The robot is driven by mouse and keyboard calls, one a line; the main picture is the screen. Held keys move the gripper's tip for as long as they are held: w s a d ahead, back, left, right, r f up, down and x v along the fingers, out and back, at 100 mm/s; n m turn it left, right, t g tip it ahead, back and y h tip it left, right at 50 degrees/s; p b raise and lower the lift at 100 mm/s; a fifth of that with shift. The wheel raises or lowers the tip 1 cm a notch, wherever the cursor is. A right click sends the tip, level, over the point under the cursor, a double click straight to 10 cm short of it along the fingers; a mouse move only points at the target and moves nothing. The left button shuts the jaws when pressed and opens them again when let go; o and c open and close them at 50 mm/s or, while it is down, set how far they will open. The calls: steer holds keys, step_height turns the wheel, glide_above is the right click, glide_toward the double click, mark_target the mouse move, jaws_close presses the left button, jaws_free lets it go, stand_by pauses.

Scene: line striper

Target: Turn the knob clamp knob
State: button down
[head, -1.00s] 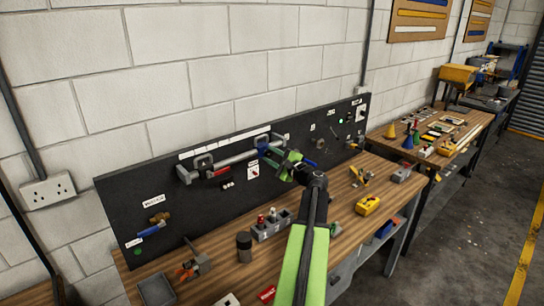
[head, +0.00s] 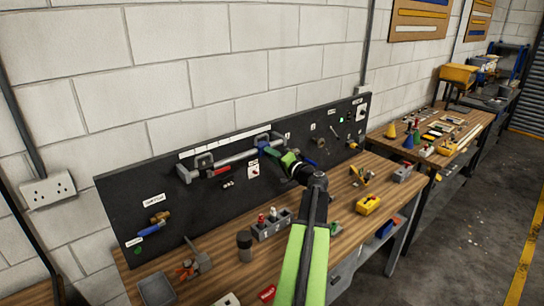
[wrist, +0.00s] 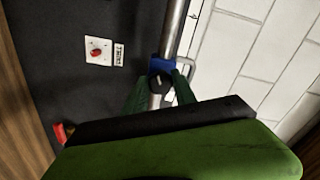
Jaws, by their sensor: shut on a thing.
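The knob clamp is a blue block (wrist: 163,66) on a grey metal pipe (wrist: 176,28), with a dark round knob (wrist: 160,83) bearing a pale mark on its face. In the head view the blue clamp (head: 262,140) sits on the pipe along the black panel, partly hidden by my gripper. My gripper's two green fingers (wrist: 160,95) stand on either side of the knob in the wrist view and are shut on it. In the head view my gripper (head: 274,153) reaches the panel at the clamp. The finger contacts are partly hidden.
A white plate with a red switch (wrist: 97,50) is on the panel beside the pipe. A red-handled part (head: 220,171) is on the pipe to the left.

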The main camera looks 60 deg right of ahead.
steer(key=shift+n, duration=1.9)
steer(key=c, duration=1.1)
jaws_free()
steer(key=shift+o, duration=0.2)
steer(key=shift+s, duration=0.1)
steer(key=v, duration=1.7)
steer(key=shift+s, duration=0.15)
steer(key=shift+a, duration=0.1)
